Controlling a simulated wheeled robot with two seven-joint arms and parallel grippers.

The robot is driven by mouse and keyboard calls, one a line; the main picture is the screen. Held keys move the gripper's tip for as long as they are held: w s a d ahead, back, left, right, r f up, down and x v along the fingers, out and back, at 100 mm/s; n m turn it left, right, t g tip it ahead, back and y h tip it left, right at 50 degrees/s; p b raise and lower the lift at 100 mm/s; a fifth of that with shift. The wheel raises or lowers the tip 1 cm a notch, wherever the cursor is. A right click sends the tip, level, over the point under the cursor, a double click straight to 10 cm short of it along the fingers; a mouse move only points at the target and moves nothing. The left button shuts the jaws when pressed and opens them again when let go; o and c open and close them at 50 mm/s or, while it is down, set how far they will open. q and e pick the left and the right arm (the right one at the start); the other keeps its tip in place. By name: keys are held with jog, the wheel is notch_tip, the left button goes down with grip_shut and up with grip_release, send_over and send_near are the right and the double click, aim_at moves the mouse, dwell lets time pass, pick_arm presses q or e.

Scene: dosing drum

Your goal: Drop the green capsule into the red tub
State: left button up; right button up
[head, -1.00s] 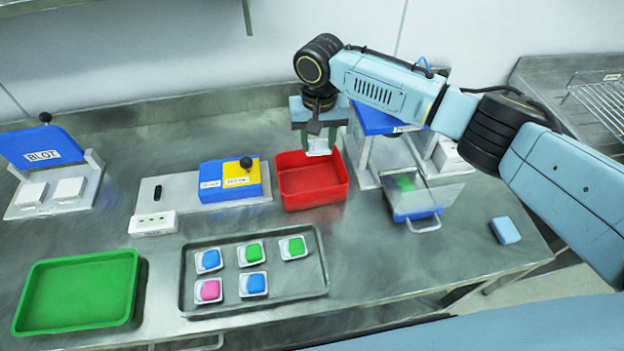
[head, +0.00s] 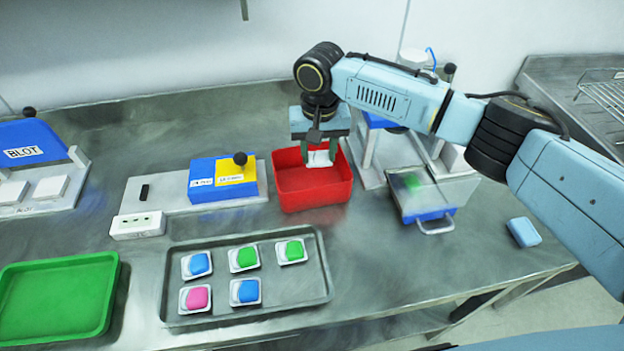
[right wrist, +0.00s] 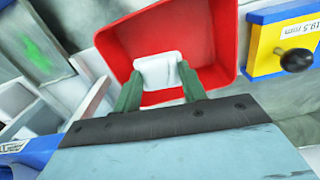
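The red tub (head: 298,196) stands at the middle of the bench and also shows in the right wrist view (right wrist: 121,50). My right gripper (head: 319,158) points down over the back part of the tub. Its green fingers are closed on a white piece (right wrist: 158,71). No coloured face of this piece shows, so I cannot tell whether it is the green capsule. Two green capsules in white holders, one at the middle (head: 244,257) and one at the right (head: 292,250), lie in the metal tray's back row. My left gripper is not in view.
The metal tray (head: 323,285) also holds blue and pink capsules. A green tray (head: 60,300) is at left. A blue and yellow device (head: 215,183) stands left of the tub. A clear-lidded drawer (head: 433,212) with something green inside is at right, near a blue block (head: 524,232).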

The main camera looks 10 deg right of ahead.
jog(key=o, duration=0.5)
jog(key=shift+o, duration=0.2)
jog(key=shift+r, duration=0.1)
notch_tip(320, 180, up, 13)
jog(key=p, duration=0.1)
jog(key=shift+r, duration=0.2)
